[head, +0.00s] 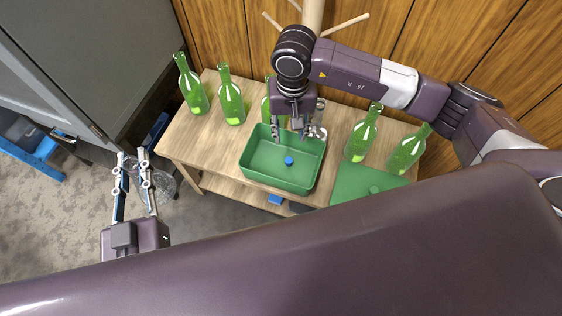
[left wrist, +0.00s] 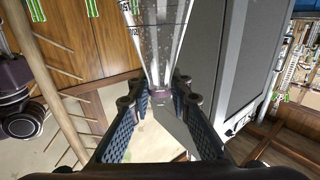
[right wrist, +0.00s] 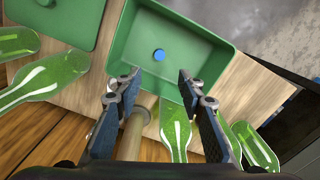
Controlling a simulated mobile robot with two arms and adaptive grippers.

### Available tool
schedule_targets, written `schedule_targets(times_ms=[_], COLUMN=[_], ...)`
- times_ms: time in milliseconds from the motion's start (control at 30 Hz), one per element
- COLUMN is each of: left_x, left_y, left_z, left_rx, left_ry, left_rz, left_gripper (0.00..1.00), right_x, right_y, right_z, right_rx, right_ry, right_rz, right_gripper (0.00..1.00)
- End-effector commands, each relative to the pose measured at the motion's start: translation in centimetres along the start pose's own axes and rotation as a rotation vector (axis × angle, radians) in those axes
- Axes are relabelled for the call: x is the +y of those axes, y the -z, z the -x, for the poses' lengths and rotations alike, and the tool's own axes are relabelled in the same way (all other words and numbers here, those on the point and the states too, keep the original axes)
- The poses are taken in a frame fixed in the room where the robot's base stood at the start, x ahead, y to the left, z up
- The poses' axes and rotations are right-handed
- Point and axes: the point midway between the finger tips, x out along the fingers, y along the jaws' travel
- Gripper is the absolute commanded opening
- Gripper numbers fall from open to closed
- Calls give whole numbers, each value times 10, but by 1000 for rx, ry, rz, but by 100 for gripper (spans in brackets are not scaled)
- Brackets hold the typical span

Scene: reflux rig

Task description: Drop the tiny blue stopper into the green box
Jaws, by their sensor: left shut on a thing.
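The tiny blue stopper (head: 288,160) lies on the floor of the open green box (head: 258,172). The right wrist view also shows the stopper (right wrist: 158,55) inside the green box (right wrist: 205,62), apart from its walls. My right gripper (head: 289,132) is above the box, over its back side. Its fingers (right wrist: 158,84) are spread wide with nothing between them. My left gripper (head: 132,158) is away from the table, to its left. It is shut on the neck of a clear glass vessel (left wrist: 160,45) with printed marks, which shows faintly in the head view (head: 163,184).
Several green bottles (head: 230,98) stand along the table (head: 180,140), on both sides of the box. A green lid (head: 350,190) lies right of the box. A wooden rack with pegs (head: 313,14) rises behind the table. A grey cabinet (head: 90,50) stands at left.

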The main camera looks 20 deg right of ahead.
Motion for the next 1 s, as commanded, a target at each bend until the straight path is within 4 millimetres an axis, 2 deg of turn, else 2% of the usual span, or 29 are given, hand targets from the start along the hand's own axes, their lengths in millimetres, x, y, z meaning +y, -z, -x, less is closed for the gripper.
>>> schedule_targets(times_ms=[100, 300, 1000], left_x=[0, 0, 0], left_y=[0, 0, 0], left_z=[0, 0, 0], left_rx=[1, 1, 1], left_ry=[0, 0, 0], left_rz=[0, 0, 0], left_gripper=[0, 0, 0], right_x=[0, 0, 0], right_y=[1, 0, -1], right_z=[23, 44, 47], right_rx=[3, 1, -2], right_ry=[1, -1, -1], right_rz=[1, -1, 0], right_gripper=[36, 36, 36])
